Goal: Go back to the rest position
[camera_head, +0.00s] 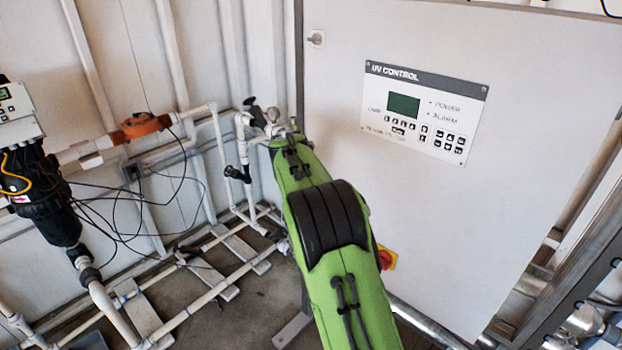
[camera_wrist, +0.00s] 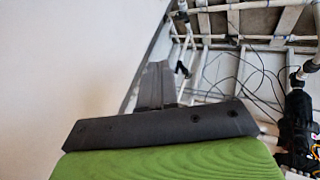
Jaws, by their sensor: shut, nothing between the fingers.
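My gripper (camera_wrist: 157,82) shows in the wrist view as grey fingers close together beyond the dark bracket and green housing of my arm. It is shut and empty, with no object at its tips. In the head view my green arm reaches up from the bottom, in front of the white UV control cabinet (camera_head: 440,220). The far end of my arm is near the pipes left of the cabinet, and my gripper cannot be made out there. Whether it touches anything cannot be told.
The cabinet's control panel (camera_head: 423,112) has a green screen and buttons. A red and yellow switch (camera_head: 386,258) is just right of my arm. White pipes (camera_head: 215,285) run low along the floor. A black filter housing (camera_head: 45,200) with loose cables stands at the left.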

